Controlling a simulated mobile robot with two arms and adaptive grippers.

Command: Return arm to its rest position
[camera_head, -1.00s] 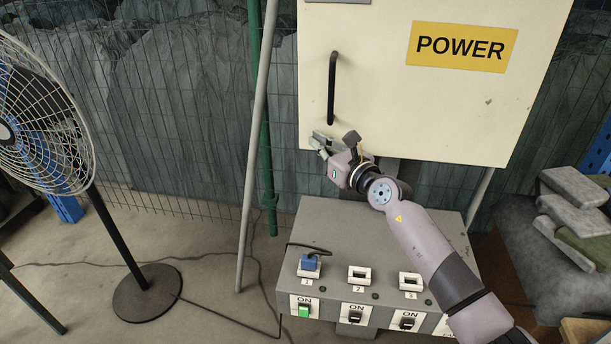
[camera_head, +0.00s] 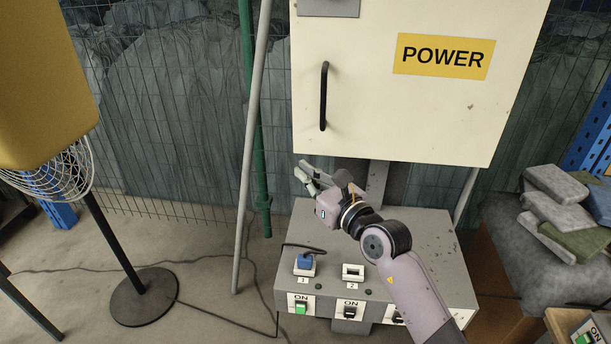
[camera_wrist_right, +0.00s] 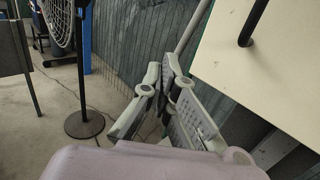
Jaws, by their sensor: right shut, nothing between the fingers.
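My right arm comes in from the bottom right of the head view. Its gripper (camera_head: 306,172) is in front of the lower edge of the power cabinet (camera_head: 400,115), above the grey socket box (camera_head: 420,240). The gripper is shut and empty. In the right wrist view the fingers (camera_wrist_right: 160,85) stand together, apart from the cabinet (camera_wrist_right: 270,75) at the right. My left gripper does not show.
A black handle (camera_head: 324,96) is on the cabinet door. A blue plug (camera_head: 305,262) sits in socket 1. A fan stand (camera_head: 144,295) is at the left, partly behind a yellow object (camera_head: 40,80).

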